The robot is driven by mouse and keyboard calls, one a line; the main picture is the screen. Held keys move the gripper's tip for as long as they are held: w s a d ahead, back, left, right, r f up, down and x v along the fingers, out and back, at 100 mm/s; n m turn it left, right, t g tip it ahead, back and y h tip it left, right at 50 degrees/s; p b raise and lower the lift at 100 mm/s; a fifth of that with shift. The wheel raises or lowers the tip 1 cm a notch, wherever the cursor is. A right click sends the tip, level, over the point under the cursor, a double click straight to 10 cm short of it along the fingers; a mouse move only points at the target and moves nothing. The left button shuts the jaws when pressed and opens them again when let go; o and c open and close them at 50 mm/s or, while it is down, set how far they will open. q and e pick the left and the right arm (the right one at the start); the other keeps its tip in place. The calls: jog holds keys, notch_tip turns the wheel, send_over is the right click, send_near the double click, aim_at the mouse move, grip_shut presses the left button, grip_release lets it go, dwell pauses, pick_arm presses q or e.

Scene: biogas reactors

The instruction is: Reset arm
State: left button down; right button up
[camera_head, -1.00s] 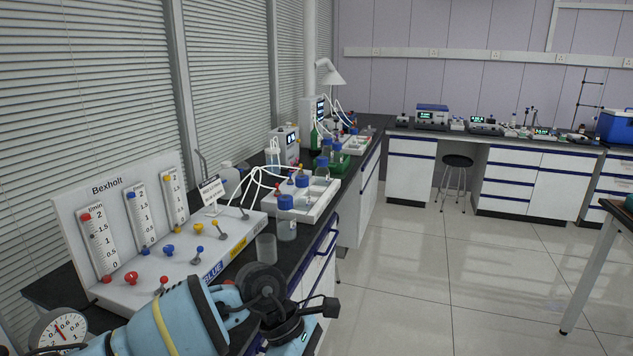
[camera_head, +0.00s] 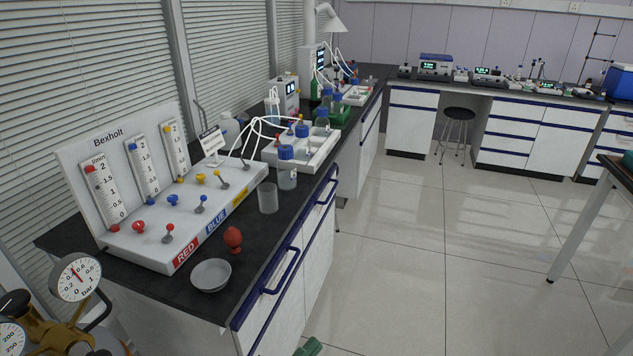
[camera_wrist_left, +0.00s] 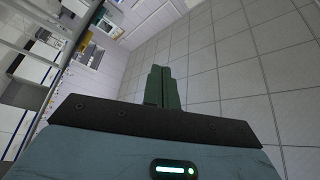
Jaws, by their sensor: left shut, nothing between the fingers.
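My left gripper (camera_wrist_left: 163,88) shows in the left wrist view with its two green fingers pressed together and nothing between them. Bare tiled floor lies behind it in that view. In the head view, only a green tip of the left gripper (camera_head: 310,346) shows at the bottom edge, in front of the bench and low over the floor. The rest of my left arm is out of the head view. My right gripper is in neither view.
A black bench (camera_head: 262,262) on the left carries the Bexholt flow panel (camera_head: 108,150), a grey bowl (camera_head: 211,276), a red bulb (camera_head: 233,239), a clear beaker (camera_head: 268,198) and a white tray (camera_head: 322,158) with bottles. A pressure gauge (camera_head: 76,278) stands lower left. Open floor (camera_head: 420,260) lies right.

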pick_arm(q)
jog(key=s+a+f+n+g+y, duration=0.1)
jog(key=s+a+f+n+y, duration=0.4)
jog(key=a+f+n, duration=0.15)
jog(key=s+a+f+n+g+y, duration=0.1)
jog(key=s+a+f+n+y, duration=0.4)
jog(key=f, duration=0.3)
jog(key=s+a+f+n+g+y, duration=0.1)
jog(key=s+a+f+n+g, duration=0.1)
jog(key=s, duration=0.4)
jog(key=s+a+f+n+g+y, duration=0.1)
jog(key=s+a+f+n+g, duration=0.1)
jog(key=s+a+f+n, duration=0.2)
notch_tip(320, 180, down, 2)
jog(key=shift+s+a+f+n+y, duration=0.1)
jog(key=shift+s+a+n+y, duration=0.35)
jog(key=shift+s, duration=0.65)
